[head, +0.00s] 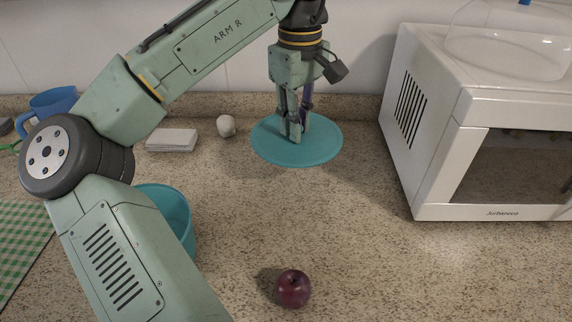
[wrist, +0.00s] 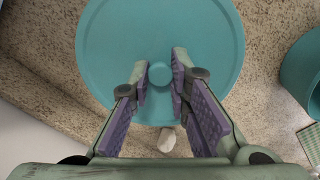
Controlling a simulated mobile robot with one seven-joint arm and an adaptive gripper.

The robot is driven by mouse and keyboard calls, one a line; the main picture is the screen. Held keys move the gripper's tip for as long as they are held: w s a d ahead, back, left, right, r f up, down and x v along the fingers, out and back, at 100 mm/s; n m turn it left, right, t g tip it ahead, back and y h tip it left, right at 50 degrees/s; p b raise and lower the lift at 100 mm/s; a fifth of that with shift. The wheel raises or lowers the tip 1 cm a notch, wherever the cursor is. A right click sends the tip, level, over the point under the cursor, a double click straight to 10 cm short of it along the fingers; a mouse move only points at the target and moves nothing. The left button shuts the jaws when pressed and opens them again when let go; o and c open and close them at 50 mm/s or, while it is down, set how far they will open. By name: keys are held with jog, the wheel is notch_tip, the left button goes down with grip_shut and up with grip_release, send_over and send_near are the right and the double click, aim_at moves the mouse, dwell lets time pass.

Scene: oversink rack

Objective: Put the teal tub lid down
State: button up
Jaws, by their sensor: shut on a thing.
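The teal tub lid (head: 318,148) is a flat round disc, level, at the back of the counter in the head view. In the wrist view the lid (wrist: 205,35) fills the top middle, with a small round knob at its centre. My gripper (head: 295,132) points straight down over the lid and is shut on its knob; the fingertips (wrist: 160,72) stand on either side of the knob in the wrist view. I cannot tell whether the lid's underside touches the counter. The teal tub (head: 176,212) stands at the left, partly hidden by my arm.
A white microwave (head: 405,170) with a clear dome on top stands at the right. A plum (head: 293,289) lies at the front. A garlic bulb (head: 226,126), a white stack (head: 171,140) and a blue mug (head: 55,101) are at the back left. The middle counter is clear.

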notch_tip(320, 180, down, 9)
jog(key=shift+s+d+f+p, duration=0.1)
jog(key=shift+f+p, duration=0.1)
jog(key=shift+p, duration=0.4)
jog(key=shift+f, duration=0.15)
jog(key=o, duration=0.8)
notch_tip(320, 180, up, 12)
jog(key=shift+r+b, duration=0.2)
jog(key=shift+b, duration=0.45)
jog(key=shift+f, duration=0.1)
